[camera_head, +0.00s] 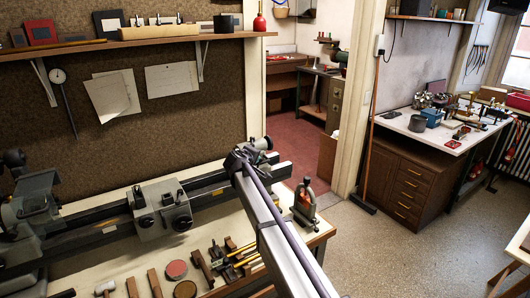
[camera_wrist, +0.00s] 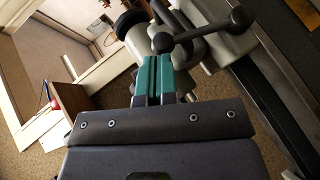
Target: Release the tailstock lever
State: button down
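The tailstock (camera_head: 261,143) stands at the right end of the lathe bed in the head view, partly hidden by my arm. Its grey body (camera_wrist: 226,48) also shows in the wrist view. The tailstock lever (camera_wrist: 205,27) is a dark bar with a round ball knob at each end, at the upper middle of the wrist view. My gripper (camera_wrist: 155,60) has teal finger pads side by side with only a thin dark gap. Its fingertips are right by the lever's left ball knob; I cannot tell whether they touch. I see nothing held between the fingers. The head view hides the fingers.
The lathe bed (camera_head: 100,232) runs along the bench with a carriage (camera_head: 160,208) on it. Hammers, pliers and round tins lie in front of it. A red-and-grey tool (camera_head: 304,198) stands at the bench's right end. The floor (camera_head: 390,255) to the right is open.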

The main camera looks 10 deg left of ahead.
jog(key=shift+w+d, duration=0.55)
jog(key=shift+d, duration=0.05)
jog(key=shift+w+d+f, duration=0.1)
jog(key=shift+d, duration=0.05)
dwell(0.3)
jog(key=s+a+r+p, duration=0.4)
jog(key=s+r+p, duration=0.3)
jog(key=s+r, duration=0.1)
jog(key=shift+s+p, duration=0.4)
jog(key=shift+s, duration=0.4)
jog(key=shift+a, duration=0.15)
